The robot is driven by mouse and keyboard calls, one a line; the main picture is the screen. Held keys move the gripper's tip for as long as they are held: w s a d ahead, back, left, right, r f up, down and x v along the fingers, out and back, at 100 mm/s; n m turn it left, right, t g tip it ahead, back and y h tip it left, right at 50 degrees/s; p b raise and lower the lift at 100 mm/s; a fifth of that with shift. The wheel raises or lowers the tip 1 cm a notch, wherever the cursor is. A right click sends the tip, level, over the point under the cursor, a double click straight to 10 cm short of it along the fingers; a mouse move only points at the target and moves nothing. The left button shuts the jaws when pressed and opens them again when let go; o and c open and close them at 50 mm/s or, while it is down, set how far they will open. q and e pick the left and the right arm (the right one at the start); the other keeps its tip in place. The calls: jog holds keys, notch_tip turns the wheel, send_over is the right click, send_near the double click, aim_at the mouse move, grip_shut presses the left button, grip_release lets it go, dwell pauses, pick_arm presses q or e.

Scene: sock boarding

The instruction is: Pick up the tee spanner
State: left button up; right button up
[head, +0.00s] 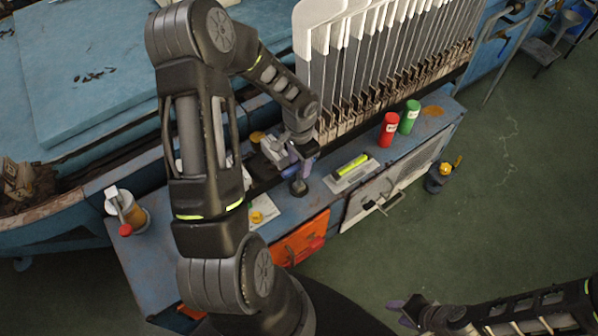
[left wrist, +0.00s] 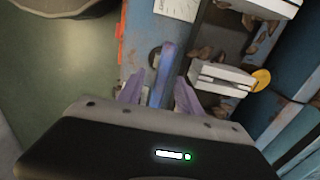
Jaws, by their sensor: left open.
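My left gripper (head: 303,166) reaches down over the blue bench, near its back edge. In the left wrist view its two purple fingers (left wrist: 158,92) are open, one on each side of a blue-violet bar (left wrist: 166,62). The bar looks like the tee spanner's handle; I cannot tell whether the fingers touch it. A dark round piece (head: 299,187) shows just below the gripper in the head view. My arm and gripper hide most of the spanner there. My right gripper (head: 405,312) is at the lower right over the floor, away from the bench; its opening is unclear.
A red can (head: 389,129) and a green can (head: 409,117) stand right on the bench (head: 345,150). A yellow-green item (head: 351,165) lies on a pale tray. A row of upright boards (head: 390,60) rises behind. White blocks (left wrist: 225,78) are close beside the left gripper.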

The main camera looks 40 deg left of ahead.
aim_at(299, 171)
pick_arm(q)
notch_tip(299, 171, down, 4)
jog(key=shift+a+f, duration=0.1)
dwell(0.6)
grip_shut()
dwell(1.3)
